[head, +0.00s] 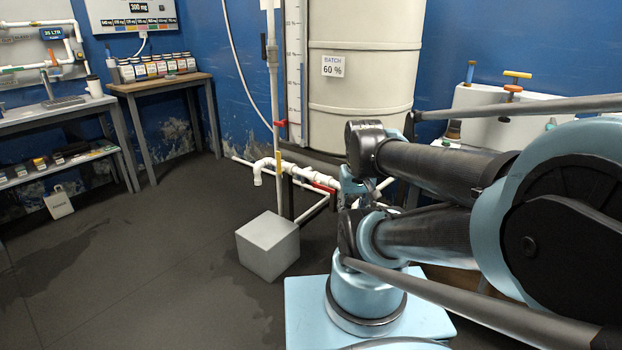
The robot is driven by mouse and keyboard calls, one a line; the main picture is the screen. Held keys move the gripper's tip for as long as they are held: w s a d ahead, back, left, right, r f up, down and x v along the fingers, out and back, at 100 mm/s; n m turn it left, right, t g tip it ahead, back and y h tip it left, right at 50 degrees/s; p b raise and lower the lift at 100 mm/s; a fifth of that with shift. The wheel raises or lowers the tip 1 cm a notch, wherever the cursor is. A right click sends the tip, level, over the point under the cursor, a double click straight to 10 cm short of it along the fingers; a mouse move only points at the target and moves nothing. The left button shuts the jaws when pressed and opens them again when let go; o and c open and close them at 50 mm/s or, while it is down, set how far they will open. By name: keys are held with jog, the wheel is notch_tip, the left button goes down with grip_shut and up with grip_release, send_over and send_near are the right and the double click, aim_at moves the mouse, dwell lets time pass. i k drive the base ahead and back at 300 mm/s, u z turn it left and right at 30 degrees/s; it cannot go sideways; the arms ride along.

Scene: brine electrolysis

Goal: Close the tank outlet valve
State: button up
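The white tank (362,75) with a "BATCH 60 %" label stands at the back centre in the head view. White outlet pipes run low at its foot. A red valve handle (322,187) lies along the low pipe, just left of my wrist. I cannot tell for sure that it is the outlet valve, or whether it is open. My gripper (372,190) is at the end of my folded arm, in front of the tank's foot. My arm links mostly hide it, and its fingers cannot be made out. I cannot tell whether it touches anything.
A second red handle (281,123) sits on the upright pipe (272,65). A grey block (268,246) stands on the floor before the pipes. A wooden table (160,84) with jars and a grey bench (50,115) are at left.

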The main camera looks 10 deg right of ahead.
aim_at(315, 185)
jog(key=u, duration=0.05)
jog(key=i, duration=0.75)
jog(key=u, duration=0.1)
jog(key=k, duration=1.5)
jog(key=u, duration=0.65)
jog(key=i, duration=1)
jog(key=u, duration=0.05)
